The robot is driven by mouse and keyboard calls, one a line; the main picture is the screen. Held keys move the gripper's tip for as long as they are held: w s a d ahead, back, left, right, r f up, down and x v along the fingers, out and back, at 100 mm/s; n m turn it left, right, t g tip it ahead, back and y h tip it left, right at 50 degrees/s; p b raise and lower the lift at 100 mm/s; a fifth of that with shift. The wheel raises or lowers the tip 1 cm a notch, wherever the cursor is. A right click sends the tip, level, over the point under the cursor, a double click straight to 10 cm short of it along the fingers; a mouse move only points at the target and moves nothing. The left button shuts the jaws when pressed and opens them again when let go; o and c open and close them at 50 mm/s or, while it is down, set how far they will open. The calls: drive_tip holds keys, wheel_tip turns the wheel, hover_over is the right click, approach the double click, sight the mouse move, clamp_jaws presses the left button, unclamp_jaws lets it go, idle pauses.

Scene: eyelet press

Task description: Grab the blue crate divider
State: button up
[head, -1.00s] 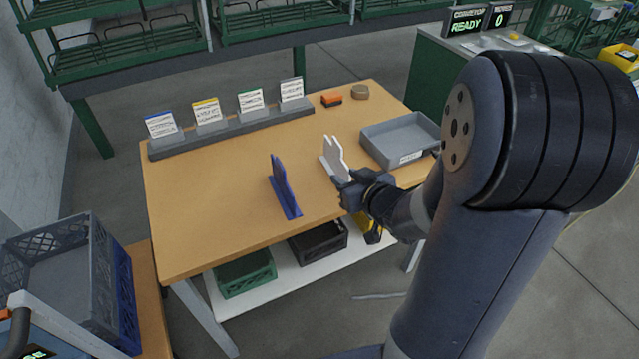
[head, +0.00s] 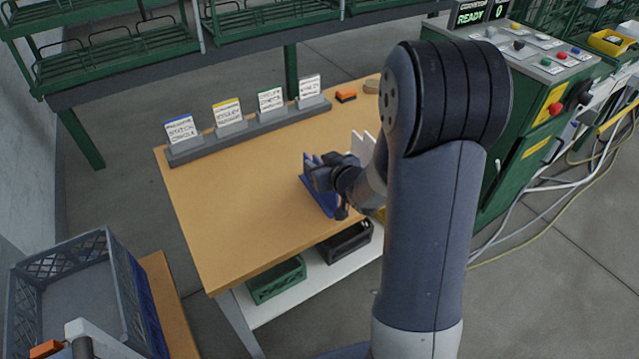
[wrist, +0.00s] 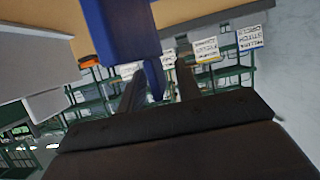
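The blue crate divider (head: 322,200) stands upright on its base on the wooden table, partly hidden behind my gripper in the head view. My gripper (head: 318,176) is at the divider's upright panel. In the wrist view, the blue divider (wrist: 125,28) comes down from the top, and its lower end lies between the two fingers of my gripper (wrist: 158,88). The fingers look spread, with a gap beside the blue panel on the right. Contact on the left finger cannot be told.
A white divider (head: 361,146) stands just right of the blue one, partly behind my arm. A card rack (head: 245,133) runs along the table's back edge, with an orange item (head: 346,96) beside it. A grey crate (head: 75,290) stands at lower left. The table's left part is clear.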

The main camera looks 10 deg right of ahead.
drive_tip(key=shift+x, duration=0.9)
drive_tip(key=shift+r, duration=0.1)
clamp_jaws()
